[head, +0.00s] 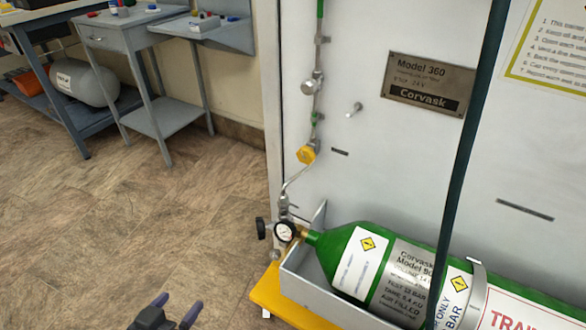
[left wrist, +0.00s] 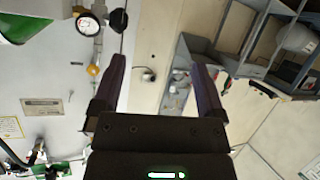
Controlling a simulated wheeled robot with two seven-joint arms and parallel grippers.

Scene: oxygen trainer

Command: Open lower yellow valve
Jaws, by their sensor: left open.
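A yellow valve (head: 306,154) sits on the thin metal pipe on the white panel, above the gas cylinder. It is the only yellow valve I can make out, and it also shows in the left wrist view (left wrist: 93,70), left of the fingers. My left gripper (head: 178,306) is at the bottom of the head view, low and to the left of the valve, well apart from it. In the left wrist view its two dark fingers (left wrist: 157,66) are spread with nothing between them. My right gripper is not in view.
A green cylinder (head: 345,262) lies in a grey cradle on a yellow base (head: 268,292). A pressure gauge (head: 285,231) and black knob (head: 261,228) stand at its neck. A dark upright bar (head: 465,150) crosses the panel. Grey tables (head: 130,32) stand back left; the floor between is clear.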

